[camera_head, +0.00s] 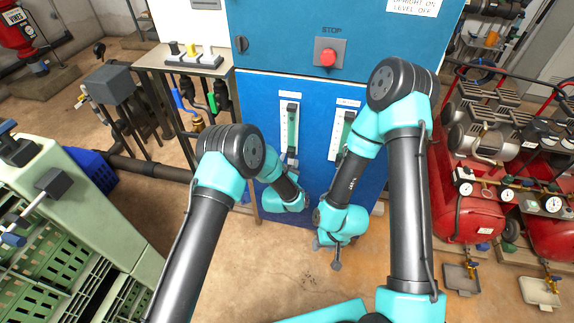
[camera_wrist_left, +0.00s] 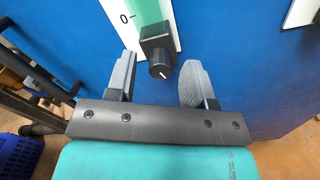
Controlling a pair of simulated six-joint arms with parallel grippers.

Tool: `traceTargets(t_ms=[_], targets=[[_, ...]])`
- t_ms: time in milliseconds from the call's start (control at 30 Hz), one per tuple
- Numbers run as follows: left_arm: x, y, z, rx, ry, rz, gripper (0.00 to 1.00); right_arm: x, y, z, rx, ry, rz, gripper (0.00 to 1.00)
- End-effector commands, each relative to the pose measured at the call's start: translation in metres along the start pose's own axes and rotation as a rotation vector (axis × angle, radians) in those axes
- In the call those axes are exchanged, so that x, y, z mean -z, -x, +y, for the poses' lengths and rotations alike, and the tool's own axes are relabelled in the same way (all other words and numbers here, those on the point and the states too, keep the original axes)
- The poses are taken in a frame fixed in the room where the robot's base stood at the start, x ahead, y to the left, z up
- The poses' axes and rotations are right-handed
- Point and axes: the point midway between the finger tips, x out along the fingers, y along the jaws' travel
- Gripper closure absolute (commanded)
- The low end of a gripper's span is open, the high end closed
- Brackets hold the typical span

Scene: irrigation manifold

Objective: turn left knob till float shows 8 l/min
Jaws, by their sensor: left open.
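The left flowmeter (camera_head: 290,125) is a white scale plate with a green-tinted tube on the blue panel. In the left wrist view its lower end shows by the "0" mark. Its black left knob (camera_wrist_left: 161,69), with a white pointer line, sits below the tube. My left gripper (camera_wrist_left: 158,85) is open, its two grey fingers on either side of the knob with gaps, gripping nothing. In the head view the left gripper (camera_head: 291,172) is at the foot of the left flowmeter. I cannot make out the float or its reading. My right gripper (camera_head: 335,256) hangs low before the panel.
A second flowmeter (camera_head: 341,130) is to the right, partly behind my right arm. A red stop button (camera_head: 328,58) is above. Red compressor tanks (camera_head: 467,208) stand at the right, a bench with valves (camera_head: 184,58) at the left. The floor in front is clear.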

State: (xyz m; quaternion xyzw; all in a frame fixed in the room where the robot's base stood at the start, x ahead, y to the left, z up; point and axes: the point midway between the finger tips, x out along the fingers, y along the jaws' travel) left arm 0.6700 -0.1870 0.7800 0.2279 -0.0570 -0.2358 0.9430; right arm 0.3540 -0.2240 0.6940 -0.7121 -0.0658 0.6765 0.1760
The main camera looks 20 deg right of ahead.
Motion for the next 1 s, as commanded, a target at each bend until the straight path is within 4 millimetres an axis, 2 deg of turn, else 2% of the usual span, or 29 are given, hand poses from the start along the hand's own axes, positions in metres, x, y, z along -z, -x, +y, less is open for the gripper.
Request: traceTargets(t_ms=[167, 367, 1000], targets=[[0.000, 0.007, 0.000, 0.001, 0.000, 0.001, 0.52, 0.000, 0.000, 0.000, 0.000, 0.000, 0.000, 0.57], [0.000, 0.030, 0.000, 0.002, 0.000, 0.002, 0.52, 0.000, 0.000, 0.000, 0.000, 0.000, 0.000, 0.57], [0.000, 0.147, 0.000, 0.002, -0.001, 0.001, 0.52, 0.000, 0.000, 0.000, 0.000, 0.000, 0.000, 0.57]])
